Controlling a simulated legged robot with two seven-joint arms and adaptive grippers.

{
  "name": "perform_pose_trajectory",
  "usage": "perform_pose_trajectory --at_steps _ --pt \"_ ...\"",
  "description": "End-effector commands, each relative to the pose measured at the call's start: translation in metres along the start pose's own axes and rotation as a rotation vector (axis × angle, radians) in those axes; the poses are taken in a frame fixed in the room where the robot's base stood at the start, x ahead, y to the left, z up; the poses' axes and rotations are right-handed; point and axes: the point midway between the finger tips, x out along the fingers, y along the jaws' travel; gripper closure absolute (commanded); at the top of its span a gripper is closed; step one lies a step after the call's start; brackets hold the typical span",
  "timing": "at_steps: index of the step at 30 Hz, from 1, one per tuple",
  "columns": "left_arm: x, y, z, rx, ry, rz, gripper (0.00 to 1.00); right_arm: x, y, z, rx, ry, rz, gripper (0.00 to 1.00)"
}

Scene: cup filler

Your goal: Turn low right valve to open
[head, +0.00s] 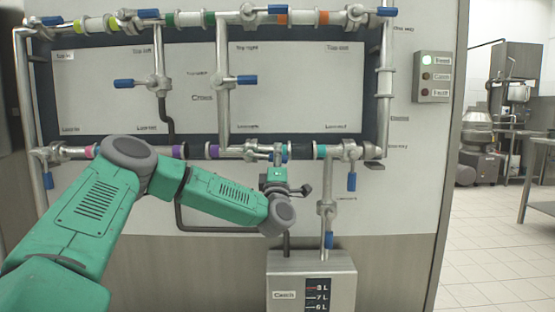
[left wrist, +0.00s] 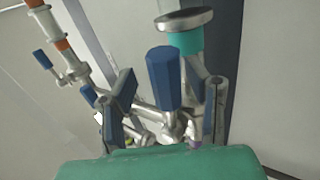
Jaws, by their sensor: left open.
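My left gripper (head: 279,162) is at the lower pipe, at the valve in its middle. In the left wrist view, the gripper (left wrist: 166,108) is open, with one finger on each side of a blue valve handle (left wrist: 163,78). The handle stands between the fingers with visible gaps; contact cannot be made out. The metal valve body (left wrist: 172,124) is behind it. In the head view the gripper partly hides this valve. Another valve on the lower pipe, further right, has a blue handle (head: 352,182) hanging down. My right gripper is not in view.
A teal-banded pipe end (left wrist: 185,42) is close to the fingers. The upper pipe (head: 190,20) carries more blue-handled valves. A metal container with a level scale (head: 312,285) stands below. A button box (head: 433,76) with a lit green light is at right.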

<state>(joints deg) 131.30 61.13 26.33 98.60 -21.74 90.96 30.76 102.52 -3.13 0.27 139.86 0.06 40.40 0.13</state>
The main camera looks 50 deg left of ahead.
Motion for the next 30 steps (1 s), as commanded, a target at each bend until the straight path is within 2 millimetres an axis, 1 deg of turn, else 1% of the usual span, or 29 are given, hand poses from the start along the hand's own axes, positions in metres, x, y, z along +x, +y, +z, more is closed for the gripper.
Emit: perform_pose_trajectory --at_steps 4,7,11,15,18,21,24,30 --pt "-0.004 -0.002 -0.001 0.000 -0.001 -0.002 0.56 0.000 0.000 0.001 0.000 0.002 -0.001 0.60" --pt "-0.017 -0.002 0.000 0.001 -0.002 -0.004 0.56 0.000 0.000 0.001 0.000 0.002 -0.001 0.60" --pt "-0.044 -0.001 0.001 0.001 -0.004 -0.004 0.56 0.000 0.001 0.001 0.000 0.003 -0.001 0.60" --pt "-0.075 -0.001 0.001 0.001 -0.004 -0.003 0.56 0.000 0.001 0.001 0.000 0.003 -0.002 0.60" --pt "-0.094 -0.001 0.001 0.002 -0.003 -0.003 0.56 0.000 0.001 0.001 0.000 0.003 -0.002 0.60" --pt "-0.108 -0.001 0.001 0.002 -0.002 -0.002 0.56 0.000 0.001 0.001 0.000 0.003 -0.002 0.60" --pt "-0.117 -0.001 0.001 0.002 -0.002 -0.001 0.56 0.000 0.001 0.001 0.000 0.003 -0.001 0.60" --pt "-0.122 -0.001 0.000 0.001 0.000 0.000 0.56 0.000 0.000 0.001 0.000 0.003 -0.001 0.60"
